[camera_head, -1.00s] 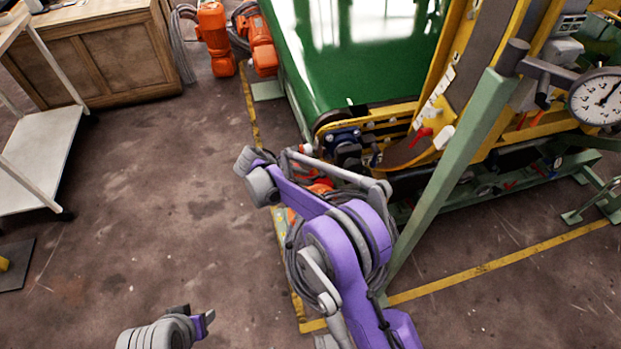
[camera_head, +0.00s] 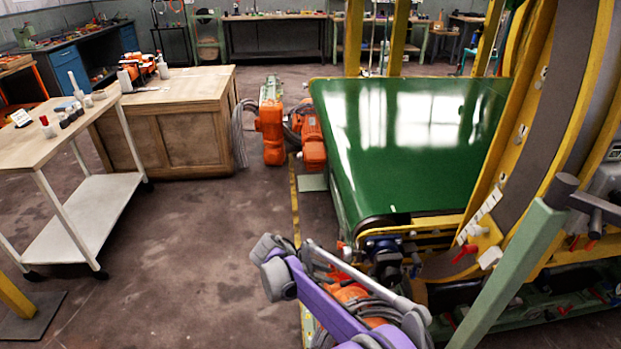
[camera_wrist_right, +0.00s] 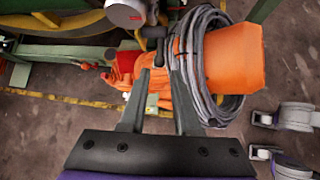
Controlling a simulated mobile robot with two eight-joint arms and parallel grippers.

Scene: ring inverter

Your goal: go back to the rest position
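My right gripper (camera_wrist_right: 159,68) shows in the wrist view with its two dark fingers apart and nothing held between them. Orange equipment shows through the gap, beyond the fingers. In the head view my purple right arm reaches in from the bottom, in front of the machine's near corner; I cannot make out its fingertips there. My left gripper is not in the head view, and I cannot identify it in the wrist view.
A machine with a green belt (camera_head: 375,175) and a yellow frame stands on the right, with a green post (camera_head: 515,270) near my right arm. Orange units (camera_head: 270,130) stand behind. A wooden cabinet (camera_head: 190,140) and white cart (camera_head: 85,215) are left. The middle-left floor is clear.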

